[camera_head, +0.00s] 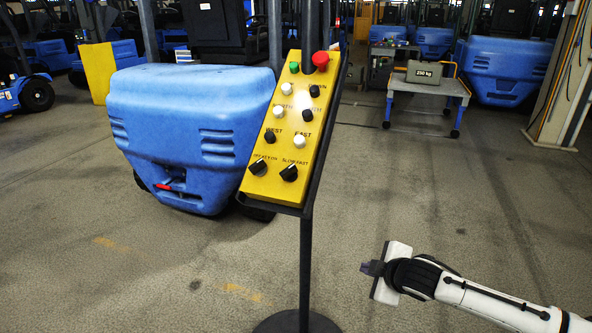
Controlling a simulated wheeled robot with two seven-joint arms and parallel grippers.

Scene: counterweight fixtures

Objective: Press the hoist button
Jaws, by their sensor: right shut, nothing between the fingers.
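A yellow hoist control panel (297,122) stands tilted on a dark post in the middle of the view. It has a red mushroom button (320,59) and a green button (294,67) at the top. Below are white buttons (286,89) and black buttons (314,91) in two columns, with labels such as WEST and EAST, and two black knobs (258,167) at the bottom. My right gripper (369,268) is shut and empty, low and to the right of the post, apart from the panel. My left gripper is out of view.
A blue forklift (188,125) stands close behind the panel on the left. A cart (424,84) with a 250 kg weight (424,72) stands at the back right. The post's round base (296,322) is on the floor. The floor right of the post is clear.

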